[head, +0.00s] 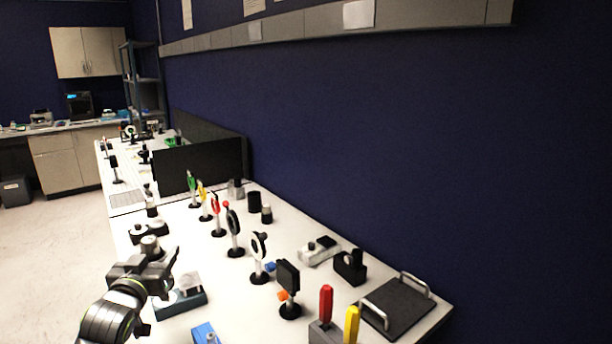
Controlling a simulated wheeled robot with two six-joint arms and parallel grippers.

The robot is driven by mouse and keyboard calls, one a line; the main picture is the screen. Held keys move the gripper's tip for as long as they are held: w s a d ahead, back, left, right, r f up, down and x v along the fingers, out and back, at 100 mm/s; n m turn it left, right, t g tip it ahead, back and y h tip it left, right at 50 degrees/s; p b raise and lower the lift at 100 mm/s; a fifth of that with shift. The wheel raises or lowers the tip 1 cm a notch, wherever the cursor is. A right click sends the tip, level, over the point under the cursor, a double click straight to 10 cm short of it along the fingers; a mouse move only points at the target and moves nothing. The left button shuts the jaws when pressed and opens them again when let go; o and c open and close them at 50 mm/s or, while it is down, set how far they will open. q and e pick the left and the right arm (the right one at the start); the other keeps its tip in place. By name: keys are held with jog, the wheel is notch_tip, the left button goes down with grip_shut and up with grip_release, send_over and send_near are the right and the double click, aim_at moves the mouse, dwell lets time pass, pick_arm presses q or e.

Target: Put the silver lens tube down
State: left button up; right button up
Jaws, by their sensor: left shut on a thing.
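My left gripper (160,263) is at the lower left, above the near left edge of the white table (205,258). It is shut on the silver lens tube (150,244), a short grey cylinder that shows at its far side. The gripper hides the lower part of the tube, and I cannot tell whether the tube touches the table. My right gripper is not in view.
Several lens and filter mounts on posts (234,232) run along the table's middle. Short cylinders (254,202) stand behind them. A dark teal box (186,299) lies right of my gripper. A black tray with handles (398,308) is at the right.

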pick_arm(q)
jog(key=shift+s+d+r, duration=0.15)
jog(key=shift+s+d, duration=0.2)
jog(key=shift+s, duration=0.2)
jog(key=shift+s+d+r, duration=0.1)
jog(key=shift+s+d, duration=0.25)
jog(key=shift+s, duration=0.15)
jog(key=s+d+r, duration=0.2)
jog(key=s+d, duration=0.8)
jog(key=s, duration=0.3)
jog(key=shift+d+r, duration=0.3)
jog(key=shift+d, duration=0.1)
jog(key=shift+s, duration=0.1)
